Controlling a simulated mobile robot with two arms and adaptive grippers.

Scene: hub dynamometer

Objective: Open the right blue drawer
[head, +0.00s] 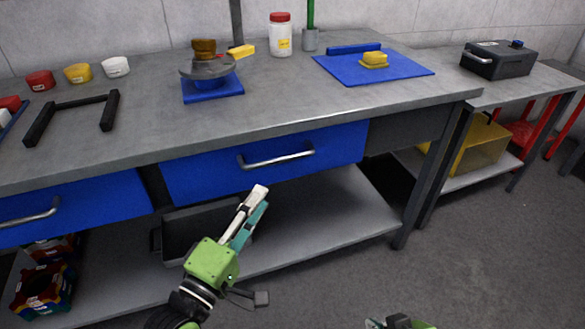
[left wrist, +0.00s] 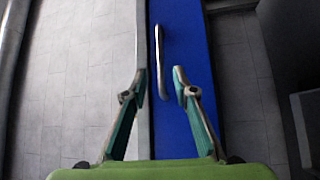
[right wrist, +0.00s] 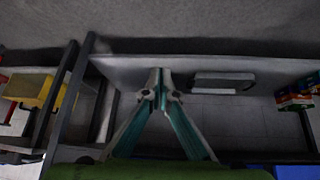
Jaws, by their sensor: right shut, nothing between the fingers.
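The right blue drawer (head: 205,175) sits under the workbench, its front appearing flush with the bench. Its silver bar handle (head: 277,160) is horizontal on the front. My left gripper (head: 262,191) is just below and in front of this handle, fingers pointing toward the drawer. In the left wrist view, the left gripper (left wrist: 159,74) is open and the handle (left wrist: 160,60) lies ahead, in line with the gap between its fingers. My right gripper (right wrist: 161,78) is shut and empty in the right wrist view.
Another blue drawer (head: 75,205) is to the left. The lower shelf (head: 320,215) holds a dark tray (head: 185,232) and colored parts (head: 42,285). A side table at right has a yellow bin (head: 478,150) beneath. The floor (head: 480,260) in front is clear.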

